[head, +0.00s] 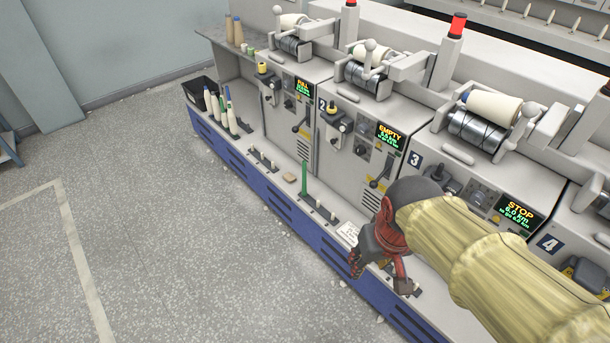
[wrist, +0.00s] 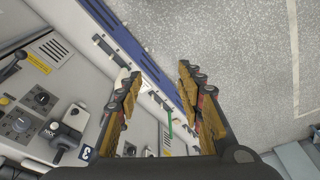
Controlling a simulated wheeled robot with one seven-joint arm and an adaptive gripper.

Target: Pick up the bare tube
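The bare tube (head: 304,178) is slim and green, with no yarn on it. It stands upright on a dark peg strip (head: 319,210) on the ledge of the machine in the head view. In the wrist view the green tube (wrist: 169,127) shows between my fingers, farther back toward the palm. My gripper (head: 380,278) is to the right of the tube along the ledge, apart from it. Its fingers are spread. In the wrist view my gripper (wrist: 160,74) is open, with nothing held between the fingertips.
Several yarn-wound bobbins (head: 213,107) stand at the ledge's far left, beside a black bin (head: 201,87). Machine fronts with levers and knobs (head: 380,170) rise behind the ledge. The grey floor (head: 190,240) in front is clear.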

